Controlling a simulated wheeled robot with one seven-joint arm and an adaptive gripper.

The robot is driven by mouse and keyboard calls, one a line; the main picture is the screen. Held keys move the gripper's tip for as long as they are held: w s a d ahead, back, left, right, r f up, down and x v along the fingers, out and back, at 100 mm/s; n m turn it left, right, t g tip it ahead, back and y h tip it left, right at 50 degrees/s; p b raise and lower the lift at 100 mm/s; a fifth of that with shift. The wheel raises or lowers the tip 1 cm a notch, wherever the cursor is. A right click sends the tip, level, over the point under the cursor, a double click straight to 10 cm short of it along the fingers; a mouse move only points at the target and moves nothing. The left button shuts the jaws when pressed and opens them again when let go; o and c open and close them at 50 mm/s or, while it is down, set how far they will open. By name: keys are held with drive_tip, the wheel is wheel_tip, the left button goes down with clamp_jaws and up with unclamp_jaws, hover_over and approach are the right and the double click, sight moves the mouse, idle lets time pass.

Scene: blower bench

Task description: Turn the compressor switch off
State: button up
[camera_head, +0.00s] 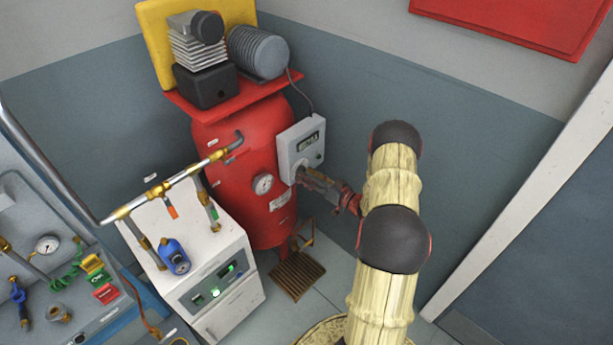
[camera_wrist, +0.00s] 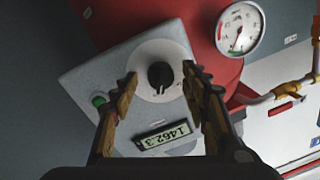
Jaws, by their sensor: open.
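The compressor is a red upright tank (camera_head: 238,170) with a motor and pump on top. A grey control box (camera_head: 300,147) is on its right side. In the wrist view the box (camera_wrist: 85,80) carries a black rotary switch knob (camera_wrist: 160,75) on a pale round plate, a green button (camera_wrist: 99,101) and a display (camera_wrist: 166,135). My gripper (camera_wrist: 160,90) is open, with one finger on each side of the knob in that view. In the head view my gripper (camera_head: 306,175) is at the lower part of the box and hides the knob. I cannot tell whether the fingers touch it.
A pressure gauge (camera_head: 263,184) is on the tank. A white dryer cabinet (camera_head: 222,262) with brass pipes stands at the left front. A workbench (camera_head: 75,285) with small fittings is at far left. A brown slatted pedal (camera_head: 297,276) is on the floor below the box.

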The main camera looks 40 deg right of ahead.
drive_tip(key=shift+w, duration=0.35)
drive_tip(key=shift+a, duration=0.1)
drive_tip(key=shift+c, duration=0.4)
drive_tip(key=c, duration=1.1)
drive_tip(key=shift+n, duration=0.4)
drive_tip(key=n+b, duration=0.2)
drive_tip(key=n, duration=0.3)
drive_tip(key=n+b, duration=0.2)
drive_tip(key=n, duration=0.3)
drive_tip(key=shift+n+g+h, duration=0.3)
drive_tip(key=shift+g+h, duration=0.1)
drive_tip(key=shift+r+b, duration=0.1)
drive_tip(key=shift+b, duration=0.2)
drive_tip(key=o, duration=1)
